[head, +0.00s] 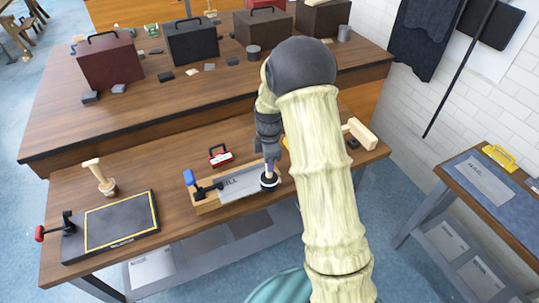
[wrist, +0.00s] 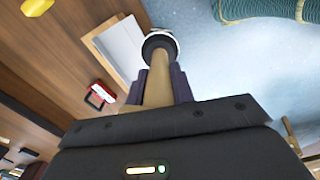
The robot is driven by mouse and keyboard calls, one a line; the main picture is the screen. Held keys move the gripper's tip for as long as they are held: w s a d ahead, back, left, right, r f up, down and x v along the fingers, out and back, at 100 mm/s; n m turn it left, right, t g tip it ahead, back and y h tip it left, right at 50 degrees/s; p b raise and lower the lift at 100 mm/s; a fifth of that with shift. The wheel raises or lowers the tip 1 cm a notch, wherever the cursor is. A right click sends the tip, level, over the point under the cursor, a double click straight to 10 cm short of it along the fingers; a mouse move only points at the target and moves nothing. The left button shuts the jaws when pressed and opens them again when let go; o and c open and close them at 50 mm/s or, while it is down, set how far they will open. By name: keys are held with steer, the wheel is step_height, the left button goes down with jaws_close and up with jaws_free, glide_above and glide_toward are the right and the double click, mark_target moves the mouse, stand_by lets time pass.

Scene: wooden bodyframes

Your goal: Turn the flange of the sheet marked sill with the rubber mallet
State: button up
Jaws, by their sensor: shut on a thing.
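The sheet (head: 239,186), pale grey with dark lettering of which "ILL" is readable, lies in a wooden block fixture (head: 208,206) on the front bench. A dark clamp with a blue handle (head: 189,178) is at its left end. My gripper (head: 268,163) is shut on the rubber mallet, seen as a tan handle (wrist: 161,75) with a round black head (head: 269,181). The head is at the sheet's right end; I cannot tell whether it touches. In the wrist view the sheet (wrist: 122,45) shows left of the mallet head. The flange is partly hidden by the mallet.
A red case (head: 220,156) stands just behind the fixture. A black plate with a yellow outline (head: 115,222) and a wooden-handled tool (head: 100,178) are at the left. A wooden mallet (head: 360,133) lies at the right. Several large cases stand on the rear bench (head: 150,115).

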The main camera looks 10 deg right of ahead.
mark_target(270, 186)
steer(key=s+f+m, duration=0.1)
steer(key=f+m, duration=0.2)
steer(key=s+f+m, duration=0.1)
steer(key=f+m, duration=0.2)
steer(key=s+f+m, duration=0.1)
steer(key=f+m, duration=0.2)
steer(key=shift+a+m, duration=0.15)
steer(key=shift+m, duration=0.15)
steer(key=s+d+f+m+b, duration=0.1)
steer(key=s+f+m+b, duration=0.1)
steer(key=f+m, duration=0.6)
steer(key=shift+s+f, duration=0.35)
steer(key=shift+s, duration=0.3)
